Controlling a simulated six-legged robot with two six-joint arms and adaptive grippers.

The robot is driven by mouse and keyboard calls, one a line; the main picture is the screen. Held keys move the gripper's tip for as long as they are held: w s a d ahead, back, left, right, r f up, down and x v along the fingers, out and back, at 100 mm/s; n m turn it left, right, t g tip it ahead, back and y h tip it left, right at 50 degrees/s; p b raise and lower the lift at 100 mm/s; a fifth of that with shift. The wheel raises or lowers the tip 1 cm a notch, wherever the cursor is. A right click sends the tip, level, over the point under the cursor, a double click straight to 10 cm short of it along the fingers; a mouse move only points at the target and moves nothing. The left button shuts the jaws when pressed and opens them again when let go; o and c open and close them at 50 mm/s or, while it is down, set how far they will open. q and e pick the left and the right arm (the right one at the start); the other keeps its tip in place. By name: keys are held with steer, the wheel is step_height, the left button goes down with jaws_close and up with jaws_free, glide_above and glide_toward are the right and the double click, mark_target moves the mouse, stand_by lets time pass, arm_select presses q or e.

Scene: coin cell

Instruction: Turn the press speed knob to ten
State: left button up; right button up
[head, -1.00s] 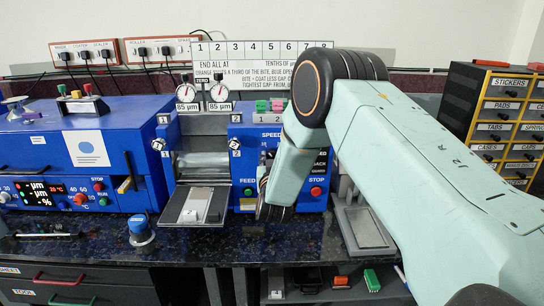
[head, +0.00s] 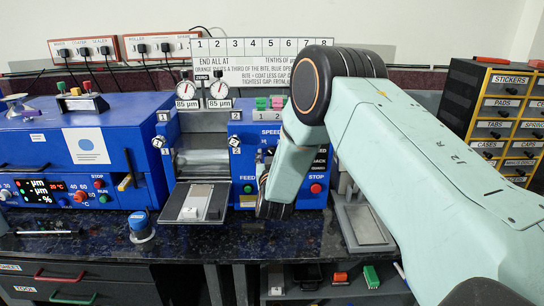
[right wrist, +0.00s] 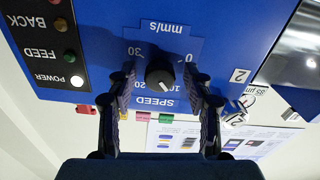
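The black press speed knob (right wrist: 160,72) is on the blue press panel, upside down in the right wrist view. Its scale (right wrist: 168,50) shows 0 and 30, with 10 and 20 partly covered. A white mark shows on the knob's lower edge; its exact reading is hard to tell. My right gripper (right wrist: 160,75) is open, one finger on each side of the knob, with a visible gap on both sides. In the head view, my right gripper (head: 274,207) is in front of the blue press (head: 243,145), and my arm hides the knob. My left gripper is not in view.
BACK, FEED and POWER lights (right wrist: 70,52) sit beside the knob. A red stop button (head: 316,188) is right of my wrist. Two dial gauges (head: 187,91) stand above the rollers. A tray (head: 200,203) projects at the front; labelled drawers (head: 503,120) stand at right.

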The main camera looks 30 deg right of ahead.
steer(key=shift+s+a, duration=0.1)
steer(key=shift+s, duration=0.05)
steer(key=v, duration=1.1)
steer(key=shift+s+a, duration=0.3)
